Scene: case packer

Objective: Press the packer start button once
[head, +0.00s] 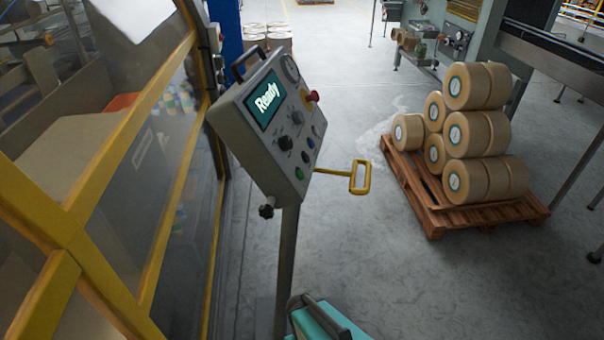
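The grey control panel (262,135) stands tilted on a grey post (287,250) in the middle of the head view. Its screen (267,98) reads "Ready". A green button (299,174) sits near the panel's lower edge; I take it for the start button, but its label is too small to read. Dark knobs, other small buttons and a red mushroom button (312,96) on a yellow base share the face. Nothing touches the panel face. My gripper's fingers do not show. A teal and dark part, seemingly mine, shows at the bottom edge, below the panel.
A yellow handle (360,177) sticks out to the right of the panel. The packer's yellow-framed glazed guard (150,170) fills the left side. A wooden pallet (432,222) with several tape rolls (472,135) stands at right. Grey floor between panel and pallet is clear.

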